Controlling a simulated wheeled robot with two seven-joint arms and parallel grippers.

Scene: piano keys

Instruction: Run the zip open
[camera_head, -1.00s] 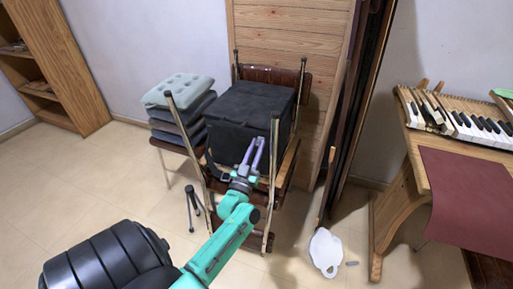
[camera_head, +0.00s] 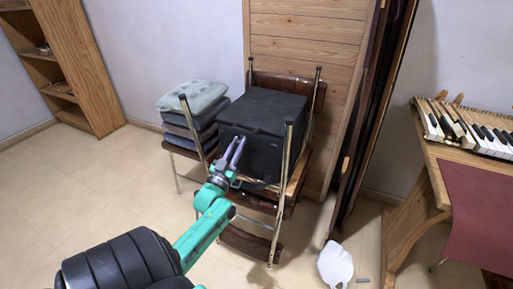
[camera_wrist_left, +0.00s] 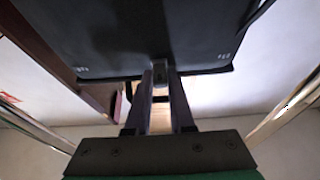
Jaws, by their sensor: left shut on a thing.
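A black soft box-shaped bag (camera_head: 268,112) sits on a stacked chair with metal legs in the head view. Its dark underside or side (camera_wrist_left: 150,30) fills the top of the left wrist view. My left gripper (camera_head: 238,140) is at the bag's near face, toward its left side. In the wrist view its fingers (camera_wrist_left: 161,78) are closed on a small grey zip pull (camera_wrist_left: 160,70) at the bag's edge. The zip line itself is too dark to make out. My right gripper is not in view.
Stacked cushions (camera_head: 193,112) stand on a seat left of the bag. Chair legs (camera_head: 281,190) rise close to the bag and my arm. A table with piano keys (camera_head: 470,130) is at the right. A white object (camera_head: 335,264) lies on the floor. Floor at left is clear.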

